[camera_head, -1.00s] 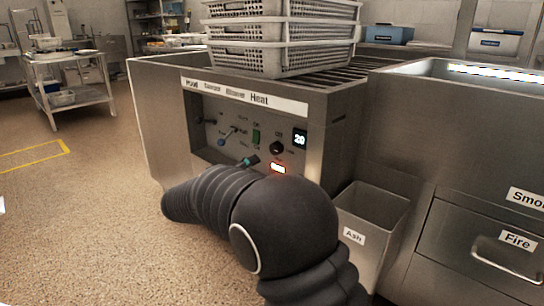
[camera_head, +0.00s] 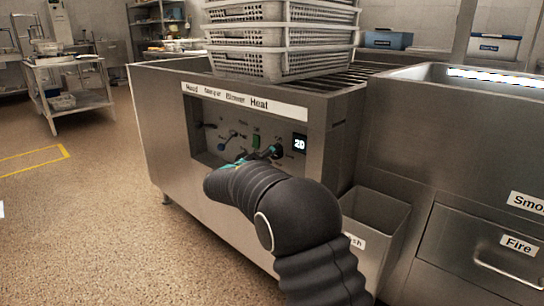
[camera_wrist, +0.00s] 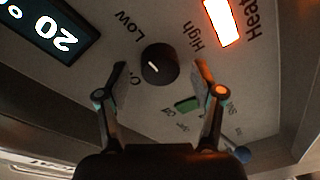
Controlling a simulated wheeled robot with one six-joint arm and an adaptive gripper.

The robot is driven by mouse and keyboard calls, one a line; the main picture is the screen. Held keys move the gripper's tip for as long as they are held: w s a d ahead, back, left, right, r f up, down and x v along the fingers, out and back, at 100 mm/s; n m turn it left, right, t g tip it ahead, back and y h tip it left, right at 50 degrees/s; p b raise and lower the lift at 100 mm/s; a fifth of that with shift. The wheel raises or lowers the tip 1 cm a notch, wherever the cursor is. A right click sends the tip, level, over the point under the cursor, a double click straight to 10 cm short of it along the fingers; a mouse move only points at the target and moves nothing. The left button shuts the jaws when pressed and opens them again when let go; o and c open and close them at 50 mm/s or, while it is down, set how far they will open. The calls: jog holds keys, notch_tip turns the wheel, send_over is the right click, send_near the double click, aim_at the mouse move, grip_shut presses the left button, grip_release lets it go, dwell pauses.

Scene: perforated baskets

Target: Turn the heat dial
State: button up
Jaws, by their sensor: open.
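The heat dial (camera_wrist: 159,65) is a round black knob with a short white mark. In the wrist view it has labels "Low" and "High" around it and a third, partly hidden label at its left. My gripper (camera_wrist: 161,72) is open, with one finger on each side of the dial; I cannot tell whether they touch it. In the head view my gripper (camera_head: 262,156) is at the panel, largely covering the dial. The display (camera_head: 299,142) reads 20, and an orange light (camera_wrist: 221,22) glows beside the word "Heat".
A green switch (camera_wrist: 187,104) and a blue-tipped lever (camera_wrist: 242,153) are on the same recessed panel. Stacked perforated baskets (camera_head: 282,38) stand on top of the machine. An open ash bin (camera_head: 376,212) is at its right.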

jog(key=shift+w+d, duration=0.2)
jog(key=shift+w, duration=0.15)
jog(key=c, duration=1.1)
jog(key=shift+c, duration=0.2)
jog(key=shift+n, duration=0.3)
jog(key=shift+a+r+n+g+h+p, duration=0.15)
jog(key=shift+n+g+p, duration=0.35)
jog(key=shift+n+p, duration=2.9)
jog(key=shift+f+n+g+h+p, duration=0.1)
jog(key=shift+n+g+h+p, duration=0.3)
jog(key=shift+n+p, duration=2.95)
jog(key=n+b, duration=0.2)
jog(key=n, duration=0.1)
jog(key=shift+b, duration=0.3)
